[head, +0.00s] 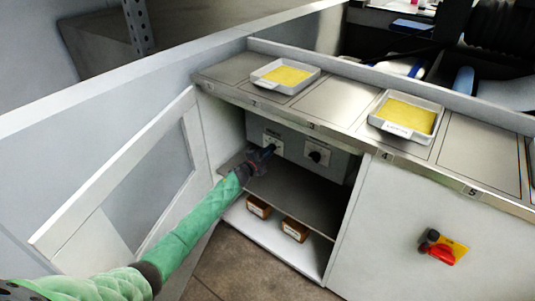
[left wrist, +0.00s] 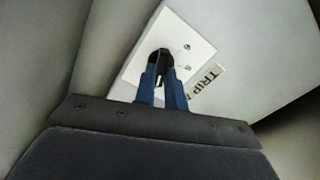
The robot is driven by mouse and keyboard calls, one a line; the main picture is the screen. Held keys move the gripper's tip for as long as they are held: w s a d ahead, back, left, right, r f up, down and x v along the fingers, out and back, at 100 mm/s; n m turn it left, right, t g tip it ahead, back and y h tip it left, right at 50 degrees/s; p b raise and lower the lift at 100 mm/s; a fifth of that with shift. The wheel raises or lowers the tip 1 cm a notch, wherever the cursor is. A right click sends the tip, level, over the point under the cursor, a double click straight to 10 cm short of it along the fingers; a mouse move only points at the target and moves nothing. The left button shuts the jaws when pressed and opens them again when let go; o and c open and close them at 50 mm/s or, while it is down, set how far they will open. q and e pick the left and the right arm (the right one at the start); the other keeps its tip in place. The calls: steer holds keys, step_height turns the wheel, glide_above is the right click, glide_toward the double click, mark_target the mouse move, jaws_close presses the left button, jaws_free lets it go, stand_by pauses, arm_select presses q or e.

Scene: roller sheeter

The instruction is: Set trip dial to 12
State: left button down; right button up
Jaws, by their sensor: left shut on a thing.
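The trip dial is a black knob (left wrist: 160,56) on a white plate (left wrist: 186,50), with a label beginning "TRIP" beside it in the left wrist view. In the head view its white plate (head: 274,142) is on the left of a grey panel inside the open cabinet. My left gripper (head: 268,150) reaches into the cabinet at this plate. In the left wrist view its blue fingers (left wrist: 161,80) are shut on the dial knob. The fingers hide part of the knob, and the dial's numbers are too small to read. My right gripper is not in view.
A second black dial (head: 317,156) sits right of the first. The open cabinet door (head: 130,180) stands at left. A shelf (head: 300,203) and small brown boxes (head: 258,207) lie below. Trays with yellow contents (head: 285,76) stand on the counter above. A red switch (head: 441,254) is at right.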

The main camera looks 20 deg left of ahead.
arm_select(q)
steer(key=shift+f, duration=0.1)
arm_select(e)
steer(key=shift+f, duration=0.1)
arm_select(q)
steer(key=c, duration=1.5)
jaws_free()
steer(key=shift+o, duration=0.2)
